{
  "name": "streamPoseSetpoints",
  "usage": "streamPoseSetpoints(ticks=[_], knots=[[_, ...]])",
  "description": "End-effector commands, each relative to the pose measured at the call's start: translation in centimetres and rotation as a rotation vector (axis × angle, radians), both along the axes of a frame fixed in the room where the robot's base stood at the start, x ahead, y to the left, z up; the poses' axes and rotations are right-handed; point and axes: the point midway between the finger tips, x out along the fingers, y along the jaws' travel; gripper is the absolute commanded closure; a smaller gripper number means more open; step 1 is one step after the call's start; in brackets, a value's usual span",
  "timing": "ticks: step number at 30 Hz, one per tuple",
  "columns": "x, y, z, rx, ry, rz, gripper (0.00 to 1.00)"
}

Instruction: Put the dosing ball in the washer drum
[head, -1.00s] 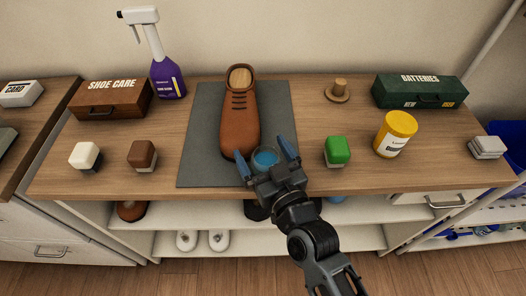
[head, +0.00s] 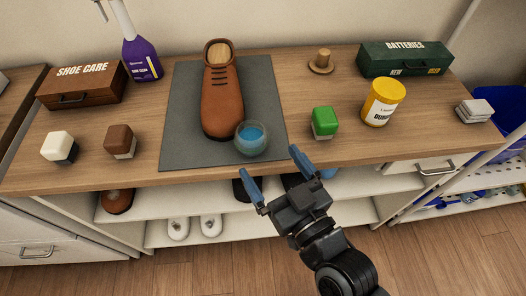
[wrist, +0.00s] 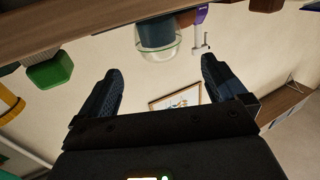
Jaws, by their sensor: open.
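The dosing ball (head: 252,138), a clear round cup with blue contents, sits on the grey mat at the toe of the brown shoe. My gripper (head: 271,172) is open and empty, in front of the table's edge and apart from the ball. In the wrist view, which looks upside down, the ball (wrist: 160,50) shows beyond the fingertips, between the two fingers. No washer drum is in view.
The brown shoe (head: 222,105) stands on the grey mat (head: 185,130). A green-topped block (head: 325,122) and yellow tub (head: 382,102) are to the right; a brown block (head: 120,141) is left. Shelves with shoes (head: 178,229) lie below the tabletop.

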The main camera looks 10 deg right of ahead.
Motion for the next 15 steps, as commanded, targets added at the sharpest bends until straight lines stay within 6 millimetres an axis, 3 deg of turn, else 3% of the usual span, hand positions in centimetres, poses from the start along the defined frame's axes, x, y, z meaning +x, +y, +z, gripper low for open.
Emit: streamPoseSetpoints(ticks=[15], knots=[[-1.6,-0.9,-0.1,-0.003,0.004,-0.007,0.01]])
